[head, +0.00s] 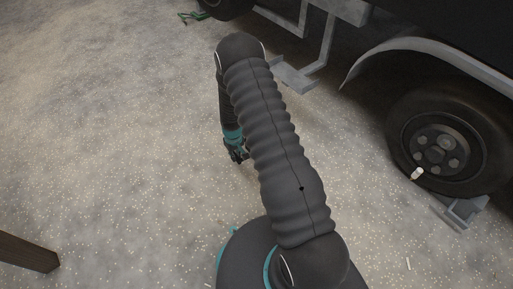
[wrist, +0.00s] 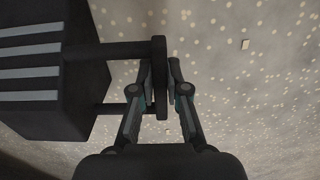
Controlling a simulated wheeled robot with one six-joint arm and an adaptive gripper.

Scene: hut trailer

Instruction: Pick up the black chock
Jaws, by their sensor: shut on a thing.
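The black chock (wrist: 48,75) fills the left of the wrist view, a dark block with several grey stripes on its face. Two dark rods run from it to an upright handle bar (wrist: 160,50). My gripper (wrist: 160,85) is shut on this handle bar, one finger on each side. In the head view my gripper (head: 237,152) hangs low over the floor, left of my arm. The chock cannot be made out there and seems hidden behind my arm. I cannot tell whether it touches the floor.
A dark vehicle with a wheel (head: 440,143) stands at the right, a grey metal piece (head: 462,213) at its tyre. A grey step (head: 293,77) juts out beyond my arm. A brown beam (head: 28,251) lies at lower left. Speckled floor on the left is clear.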

